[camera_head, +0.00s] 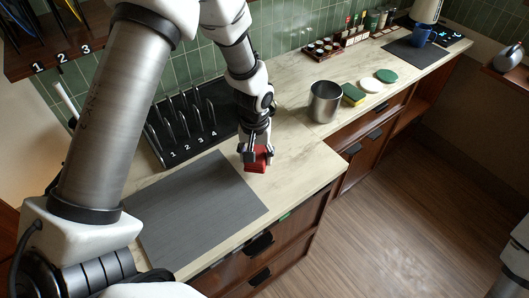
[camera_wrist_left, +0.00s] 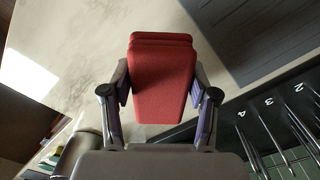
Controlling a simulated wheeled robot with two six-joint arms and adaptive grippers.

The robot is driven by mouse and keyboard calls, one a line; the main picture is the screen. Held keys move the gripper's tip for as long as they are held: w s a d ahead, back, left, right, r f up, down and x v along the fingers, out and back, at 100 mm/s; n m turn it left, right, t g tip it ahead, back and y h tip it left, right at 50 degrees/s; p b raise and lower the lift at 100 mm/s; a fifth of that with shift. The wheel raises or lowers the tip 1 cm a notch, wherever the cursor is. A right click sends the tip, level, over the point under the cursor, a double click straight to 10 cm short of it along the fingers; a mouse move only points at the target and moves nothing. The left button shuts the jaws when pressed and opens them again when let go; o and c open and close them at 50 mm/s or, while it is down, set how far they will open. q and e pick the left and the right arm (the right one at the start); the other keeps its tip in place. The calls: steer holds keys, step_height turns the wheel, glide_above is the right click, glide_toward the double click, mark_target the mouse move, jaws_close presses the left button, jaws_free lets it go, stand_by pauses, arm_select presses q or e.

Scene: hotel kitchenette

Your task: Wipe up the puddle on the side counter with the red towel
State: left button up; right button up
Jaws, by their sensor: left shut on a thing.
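The red towel (camera_head: 256,159) is a folded block held in my left gripper (camera_head: 257,152), over the pale counter (camera_head: 290,170) just right of the grey mat. In the left wrist view the towel (camera_wrist_left: 162,80) sits between the two fingers of the left gripper (camera_wrist_left: 160,95), which press on its sides. I cannot tell whether the towel touches the counter. I cannot clearly make out a puddle; the towel and gripper cover part of the counter. My right gripper is not in view.
The grey mat (camera_head: 196,213) lies left of the towel, and a black numbered rack (camera_head: 196,142) stands behind it. The counter's front edge is close by.

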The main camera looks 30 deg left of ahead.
arm_select(q)
steer(key=r+p, duration=0.2)
steer(key=shift+w+d+r, duration=0.2)
steer(key=shift+r, duration=0.15)
step_height(320, 180, up, 2)
steer(key=shift+s+a+r+p, duration=0.1)
steer(key=shift+s+r+p, duration=0.05)
steer(key=shift+p, duration=0.9)
steer(key=shift+r+p, duration=0.4)
steer(key=shift+r, duration=0.05)
